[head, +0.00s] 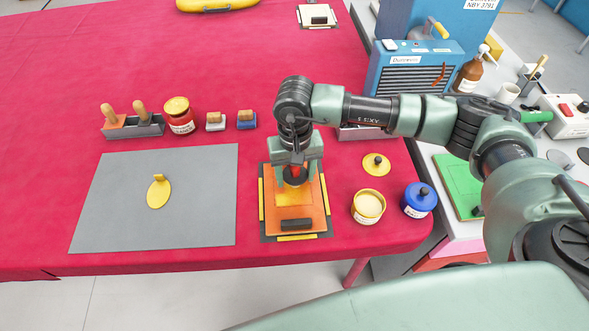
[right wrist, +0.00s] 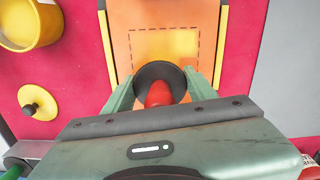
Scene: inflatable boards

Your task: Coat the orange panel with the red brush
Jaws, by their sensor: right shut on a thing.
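The orange panel (head: 312,220) lies on a dark mat between yellow strips near the table's front edge, with a black block on its near end. My right gripper (head: 296,172) is over the panel's far part, shut on the red brush (right wrist: 158,93). The brush's red handle stands between the fingers above a round dark part; its bristles are hidden. In the right wrist view the panel (right wrist: 145,18) bears a dashed rectangle, with a yellow patch (right wrist: 183,43) in its right part. Whether the brush touches the panel I cannot tell. My left gripper is not in view.
An open yellow pot (head: 368,208) with pale contents, its knobbed lid (head: 376,165) and a closed blue pot (head: 419,201) stand right of the panel. A grey mat (head: 200,215) with a yellow piece lies left. A brush holder (head: 148,129) and red jar (head: 180,123) stand behind.

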